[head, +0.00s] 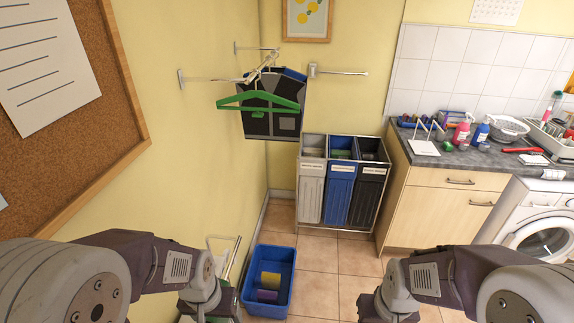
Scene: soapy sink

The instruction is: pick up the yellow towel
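A small yellow folded-looking item (270,281) lies in a blue tub (287,257) on the floor, with a purple item (267,296) in front of it. It may be the yellow towel, but it is too small to tell for sure. No other yellow cloth shows clearly. My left arm comes in at the lower left and bends down just left of the tub. My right arm comes in at the lower right and bends down to the right of the tub. Both grippers are below the picture's edge, so their fingers are hidden.
Three sorting bins (341,188) in a metal frame stand behind the tub. Wall rails hold a green hanger (262,101). A counter (470,158) with bottles and a bowl is at the right, beside a washing machine (540,226). Tiled floor is clear right of the tub.

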